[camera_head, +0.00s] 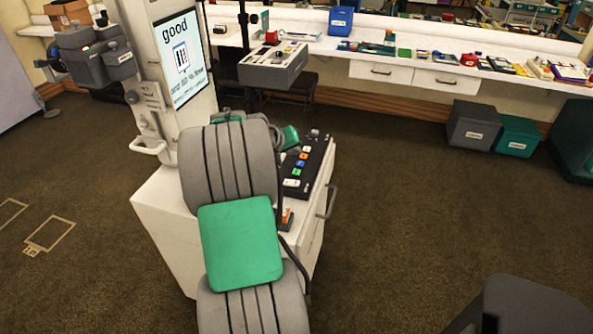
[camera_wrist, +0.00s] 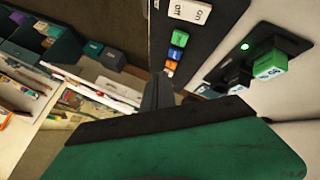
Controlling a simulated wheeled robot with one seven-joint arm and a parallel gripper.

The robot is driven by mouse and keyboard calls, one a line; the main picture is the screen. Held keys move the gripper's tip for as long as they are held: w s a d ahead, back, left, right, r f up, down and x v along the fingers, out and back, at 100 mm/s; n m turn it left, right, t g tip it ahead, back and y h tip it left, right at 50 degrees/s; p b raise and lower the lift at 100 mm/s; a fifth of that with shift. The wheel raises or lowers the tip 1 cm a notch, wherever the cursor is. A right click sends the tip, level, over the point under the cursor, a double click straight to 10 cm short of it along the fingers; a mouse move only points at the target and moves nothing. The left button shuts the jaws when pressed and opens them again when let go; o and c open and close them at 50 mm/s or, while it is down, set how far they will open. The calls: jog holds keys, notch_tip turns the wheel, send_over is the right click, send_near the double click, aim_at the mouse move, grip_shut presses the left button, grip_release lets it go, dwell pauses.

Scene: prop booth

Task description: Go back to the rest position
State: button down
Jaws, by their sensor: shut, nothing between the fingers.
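My gripper (camera_wrist: 160,80) shows in the wrist view as dark, closed fingers past the green, dark-edged housing at the bottom. It holds nothing. The fingers point toward a black control panel (camera_wrist: 190,38) with a white on/off switch (camera_wrist: 190,11) and small coloured buttons. I cannot tell whether they touch it. In the head view my grey and green arm reaches over a white cabinet (camera_head: 165,222), and the same panel (camera_head: 310,163) lies on its top, right of the arm. The fingers cannot be made out there.
In the wrist view a black plate (camera_wrist: 240,75) carries green and dark blocks and a lit green lamp. A screen (camera_head: 181,57) reading "good" stands behind my arm. A long counter (camera_head: 340,48) with small items runs along the back. Grey (camera_head: 474,126) and green (camera_head: 516,134) bins stand below. Open carpet lies right.

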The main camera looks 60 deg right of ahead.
dwell(0.4)
jog(key=w+a+r+n+t+y+p, duration=0.15)
jog(key=w+a, duration=0.35)
jog(key=a, duration=0.5)
jog(key=w+a+r+n+t+y+p, duration=0.1)
jog(key=w+a+r+n+t, duration=0.3)
jog(key=a, duration=0.7)
jog(key=w+a+r+g+y+p, duration=0.1)
jog(key=w+a+y, duration=0.1)
jog(key=w+a, duration=0.6)
jog(key=s+a+n+y+p, duration=0.1)
jog(key=s+a, duration=0.4)
jog(key=a, duration=0.8)
jog(key=s+a+n+y+p, duration=0.1)
jog(key=s+a+n+y, duration=0.2)
jog(key=a, duration=1)
jog(key=s+n, duration=0.1)
jog(key=s, duration=0.2)
jog(key=shift+s+a+r, duration=0.15)
jog(key=shift+a, duration=0.25)
jog(key=shift+n+y, duration=0.25)
